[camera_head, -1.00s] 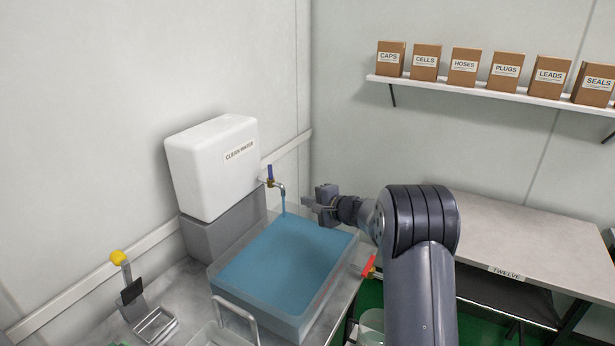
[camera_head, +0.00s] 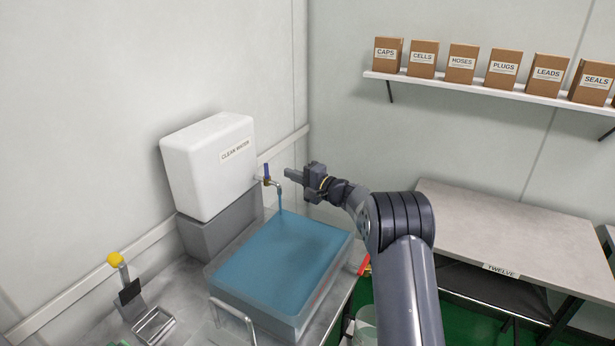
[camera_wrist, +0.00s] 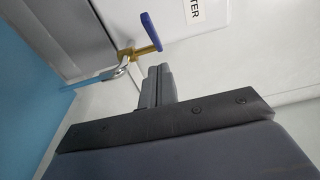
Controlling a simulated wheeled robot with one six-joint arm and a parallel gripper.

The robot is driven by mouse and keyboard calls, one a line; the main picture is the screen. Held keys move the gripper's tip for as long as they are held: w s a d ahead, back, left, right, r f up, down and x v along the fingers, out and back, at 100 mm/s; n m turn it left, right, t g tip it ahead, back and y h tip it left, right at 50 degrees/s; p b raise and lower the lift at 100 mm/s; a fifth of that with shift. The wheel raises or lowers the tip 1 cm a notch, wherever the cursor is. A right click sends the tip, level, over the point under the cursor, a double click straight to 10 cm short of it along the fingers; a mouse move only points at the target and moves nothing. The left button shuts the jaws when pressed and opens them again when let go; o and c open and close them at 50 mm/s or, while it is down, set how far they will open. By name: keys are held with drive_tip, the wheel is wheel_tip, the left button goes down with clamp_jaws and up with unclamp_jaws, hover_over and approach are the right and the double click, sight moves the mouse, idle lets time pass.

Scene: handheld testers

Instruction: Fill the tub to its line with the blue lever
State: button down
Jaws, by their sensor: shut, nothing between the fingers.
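The blue lever (camera_head: 266,171) stands on the tap of the white clean-water tank (camera_head: 208,165). In the wrist view the blue lever (camera_wrist: 151,32) tilts on its brass tap, ahead of my fingers. Blue water (camera_head: 281,200) runs from the spout into the clear tub (camera_head: 296,322). Blue water (camera_head: 283,255) covers most of the tub's inside. I cannot make out the fill line. My gripper (camera_head: 288,173) is shut and empty, a little right of the lever and apart from it. Its closed fingers also show in the wrist view (camera_wrist: 157,84).
A yellow-knobbed lever (camera_head: 115,260) and a metal tray stand left of the tub. A red handle (camera_head: 364,266) sits by the tub's right side. The grey table (camera_head: 510,225) at right is bare. A shelf (camera_head: 480,92) of labelled boxes hangs above.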

sight(267, 176)
drive_tip(key=a, duration=0.3)
drive_tip(key=shift+s+a+p, duration=0.25)
drive_tip(key=shift+a+p, duration=0.05)
drive_tip(key=shift+a, duration=0.1)
drive_tip(key=shift+s+a+f+b, duration=0.1)
drive_tip(key=shift+f+b, duration=0.1)
drive_tip(key=shift+b, duration=0.75)
drive_tip(key=shift+a+r+m+t+h+b, duration=0.15)
drive_tip(key=shift+m+t+h+b, duration=0.3)
drive_tip(key=shift+b, duration=0.35)
drive_tip(key=shift+s+a+f+t+h+b, duration=0.15)
drive_tip(key=shift+f+t+h+b, duration=0.1)
drive_tip(key=shift+b, duration=0.6)
drive_tip(key=shift+s+a+r+m+t+h+b, duration=0.15)
drive_tip(key=shift+a+m+t+h+b, duration=0.8)
drive_tip(key=shift+b, duration=2.9)
drive_tip(key=shift+s+a+r+m+t+h+b, duration=0.15)
drive_tip(key=shift+a+m+t+h+b, duration=0.75)
drive_tip(key=shift+b, duration=2.95)
drive_tip(key=shift+a+g+h, duration=0.35)
